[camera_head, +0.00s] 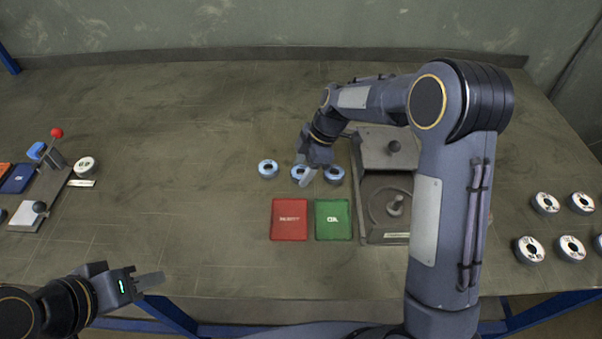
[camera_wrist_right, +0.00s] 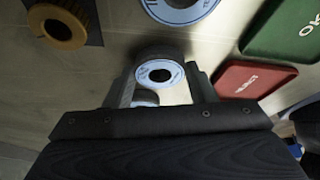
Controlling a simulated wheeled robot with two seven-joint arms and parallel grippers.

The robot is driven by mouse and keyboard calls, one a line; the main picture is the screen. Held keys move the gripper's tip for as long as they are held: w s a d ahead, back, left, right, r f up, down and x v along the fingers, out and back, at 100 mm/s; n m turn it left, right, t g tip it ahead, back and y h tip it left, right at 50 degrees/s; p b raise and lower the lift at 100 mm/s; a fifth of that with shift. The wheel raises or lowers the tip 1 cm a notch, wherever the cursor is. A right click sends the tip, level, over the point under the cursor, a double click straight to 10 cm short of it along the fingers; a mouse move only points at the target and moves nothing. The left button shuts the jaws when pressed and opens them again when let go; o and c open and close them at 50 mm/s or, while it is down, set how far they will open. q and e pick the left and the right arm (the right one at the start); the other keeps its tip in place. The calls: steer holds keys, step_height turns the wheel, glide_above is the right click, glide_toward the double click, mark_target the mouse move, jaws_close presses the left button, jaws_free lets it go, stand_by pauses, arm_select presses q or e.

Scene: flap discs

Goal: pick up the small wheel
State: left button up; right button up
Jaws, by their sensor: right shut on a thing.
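Several small wheels with pale blue faces and dark centre holes lie in a row on the table. One wheel (camera_head: 268,168) is at the left of the row and another (camera_head: 334,174) at the right. The middle wheel (camera_head: 298,171) is at my right gripper (camera_head: 307,175), which partly hides it. In the right wrist view this wheel (camera_wrist_right: 142,74) sits between the two fingers, and the gripper is shut on it. Whether it is clear of the table I cannot tell. My left gripper (camera_head: 150,281) is over the front left table edge, away from the wheels; its finger gap is not clear.
A red tray (camera_head: 289,232) and a green tray (camera_head: 333,233) lie in front of the row. A grey fixture (camera_head: 380,222) with a spindle stands right of them. Several white-faced discs (camera_head: 529,249) lie far right. A lever fixture (camera_head: 56,158) stands far left. The left-centre table is clear.

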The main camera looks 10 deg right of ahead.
steer(key=shift+c, duration=0.9)
